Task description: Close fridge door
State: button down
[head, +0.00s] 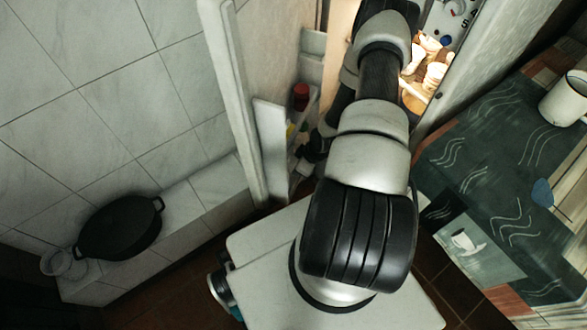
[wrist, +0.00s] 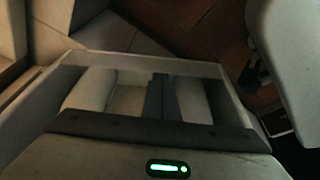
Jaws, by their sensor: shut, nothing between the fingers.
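The fridge door (head: 236,105) stands open to the left of my arm in the head view. Its inner side faces the arm and carries shelf bins (head: 270,140) with a red-topped item (head: 301,96). The lit fridge interior (head: 432,55) shows behind and to the right of the arm. My gripper (head: 308,158) is low beside the door's inner side, partly hidden by my arm. In the wrist view its dark fingers (wrist: 160,95) are together and empty, in front of a pale, bin-like frame (wrist: 150,57). I cannot tell whether they touch it.
A dark pan (head: 120,227) and a glass jar (head: 62,264) sit on a tiled ledge at the left. A table with a patterned cloth (head: 500,150) and a white enamel mug (head: 566,98) stands close on the right. Brown floor (head: 150,296) shows below the ledge.

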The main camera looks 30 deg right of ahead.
jog(key=shift+s+d, duration=0.35)
jog(key=shift+d, duration=0.25)
jog(key=shift+s+d, duration=0.35)
jog(key=shift+d, duration=0.2)
jog(key=shift+r, duration=0.1)
